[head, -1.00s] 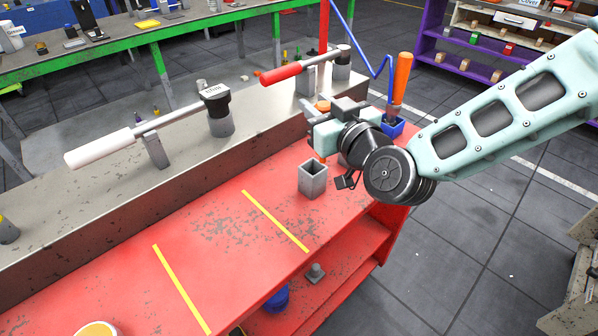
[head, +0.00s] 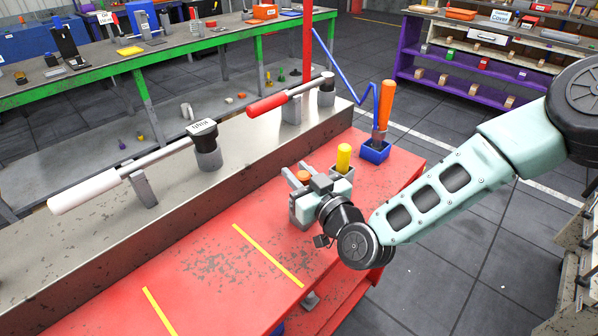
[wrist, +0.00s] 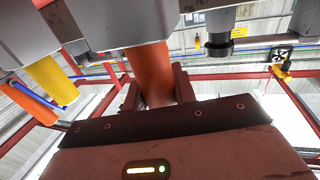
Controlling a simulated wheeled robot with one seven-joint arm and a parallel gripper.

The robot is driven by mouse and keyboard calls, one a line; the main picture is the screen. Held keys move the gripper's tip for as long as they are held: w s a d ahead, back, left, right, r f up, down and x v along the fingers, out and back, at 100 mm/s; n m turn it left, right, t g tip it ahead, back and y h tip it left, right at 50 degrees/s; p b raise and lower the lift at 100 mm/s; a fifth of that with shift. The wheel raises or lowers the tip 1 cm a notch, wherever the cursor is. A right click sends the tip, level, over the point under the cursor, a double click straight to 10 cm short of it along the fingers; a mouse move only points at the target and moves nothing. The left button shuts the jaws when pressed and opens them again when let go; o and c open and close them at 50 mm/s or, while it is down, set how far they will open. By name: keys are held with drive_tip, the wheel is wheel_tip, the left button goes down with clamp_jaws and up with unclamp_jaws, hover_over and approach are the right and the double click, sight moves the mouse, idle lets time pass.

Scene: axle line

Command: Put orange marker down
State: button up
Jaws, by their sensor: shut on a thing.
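My gripper (head: 303,180) is shut on the orange marker (head: 304,176), whose top shows between the fingers. The marker also shows between the fingers in the wrist view (wrist: 152,75). A grey square holder (head: 303,212) stands on the red bench (head: 215,275), directly below the gripper and partly covered by it. The marker's lower end is hidden in the head view, so I cannot tell whether it is inside the holder. A yellow marker (head: 344,157) stands upright just behind my gripper and also shows in the wrist view (wrist: 52,80).
A blue holder (head: 375,151) with an orange-handled tool (head: 386,105) stands farther back. A grey raised ledge (head: 240,175) carries a white-handled tool (head: 85,190) and a red-handled tool (head: 268,104). The bench around the yellow lines (head: 268,256) is clear.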

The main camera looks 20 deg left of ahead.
drive_tip(key=shift+f, duration=0.2)
drive_tip(key=o, duration=1)
drive_tip(key=shift+r, duration=0.2)
drive_tip(key=b+v, duration=0.3)
drive_tip(key=v, duration=0.9)
drive_tip(key=shift+f, duration=0.1)
